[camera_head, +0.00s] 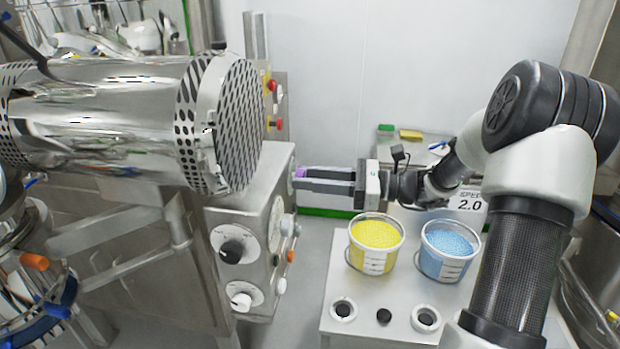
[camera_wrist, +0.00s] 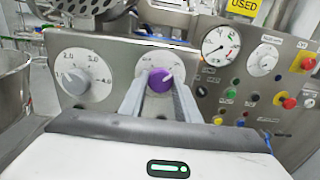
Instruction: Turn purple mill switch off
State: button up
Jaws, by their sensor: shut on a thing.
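The purple mill switch (camera_wrist: 160,80) is a round knob on a light dial plate on the steel mill panel. In the head view a bit of the purple switch (camera_head: 300,172) shows at the tips of my gripper (camera_head: 297,179). In the wrist view my gripper (camera_wrist: 160,88) has its two fingers on either side of the knob, shut on it. A pale pointer mark on the knob points to the right. The knob's lower part lies between the fingers, and some dial markings are hidden.
A grey knob (camera_wrist: 75,83) with numbers sits left of the switch. Right of it is a panel with a gauge (camera_wrist: 221,46) and several buttons. Below my arm, a yellow-filled bucket (camera_head: 375,236) and a blue-filled bucket (camera_head: 449,244) stand on a steel table (camera_head: 385,325). A perforated drum (camera_head: 215,120) is upper left.

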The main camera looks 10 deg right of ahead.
jog(key=shift+n+b, duration=8.4)
jog(key=shift+n, duration=0.5)
jog(key=shift+w+r, duration=0.1)
jog(key=o, duration=1)
jog(key=shift+o, duration=0.2)
jog(key=shift+d, duration=0.15)
jog(key=p+v, duration=0.1)
jog(key=v, duration=1.6)
